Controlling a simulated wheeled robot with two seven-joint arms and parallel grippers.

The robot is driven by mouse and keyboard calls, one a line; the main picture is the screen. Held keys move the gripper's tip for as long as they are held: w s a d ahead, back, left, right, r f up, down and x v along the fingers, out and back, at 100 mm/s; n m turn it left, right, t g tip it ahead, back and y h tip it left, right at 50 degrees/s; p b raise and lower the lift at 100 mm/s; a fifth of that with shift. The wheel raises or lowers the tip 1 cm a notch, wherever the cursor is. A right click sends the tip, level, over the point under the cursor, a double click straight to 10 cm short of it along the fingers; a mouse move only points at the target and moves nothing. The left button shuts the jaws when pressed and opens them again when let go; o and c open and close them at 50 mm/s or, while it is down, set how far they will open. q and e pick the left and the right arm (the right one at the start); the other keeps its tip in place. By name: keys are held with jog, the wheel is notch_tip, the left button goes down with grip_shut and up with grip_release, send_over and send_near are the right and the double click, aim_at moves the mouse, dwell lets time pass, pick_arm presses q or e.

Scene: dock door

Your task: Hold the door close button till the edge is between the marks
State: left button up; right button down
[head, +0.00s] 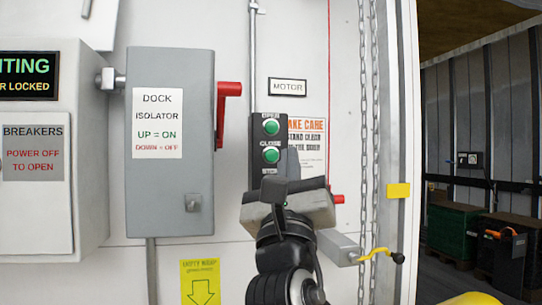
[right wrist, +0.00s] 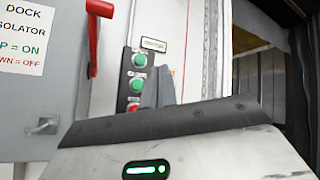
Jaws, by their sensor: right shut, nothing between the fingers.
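The button box (head: 257,142) hangs on the white wall, with a green OPEN button (head: 271,127) above a green CLOSE button (head: 271,154). My right gripper (head: 292,165) is shut and empty, its fingertips just right of and below the CLOSE button. In the right wrist view, the shut fingers (right wrist: 157,90) stand to the right of the CLOSE button (right wrist: 137,84), and a red button (right wrist: 133,107) shows below it. Contact cannot be told. A yellow tag (head: 398,190) is on the doorway post; whether it is a mark I cannot tell. My left gripper is out of view.
The grey isolator box (head: 170,200) with its red lever (head: 222,115) is left of the buttons. A chain (head: 367,150) hangs to their right. A yellow-handled crank (head: 378,256) juts out low. The doorway at right shows a dim interior with dark crates (head: 450,232).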

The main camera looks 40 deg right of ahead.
aim_at(272, 155)
jog(key=shift+w+d+b, duration=0.25)
jog(key=shift+w+d, duration=0.45)
jog(key=shift+w, duration=0.6)
jog(key=shift+w+d+b, duration=0.3)
jog(key=shift+w+d, duration=0.4)
jog(key=shift+w, duration=0.55)
jog(key=shift+w+d+b, duration=0.25)
jog(key=shift+w+d, duration=0.45)
jog(key=shift+w, duration=0.6)
jog(key=shift+w, duration=0.1)
jog(key=shift+w+d, duration=0.2)
jog(key=shift+w, duration=0.1)
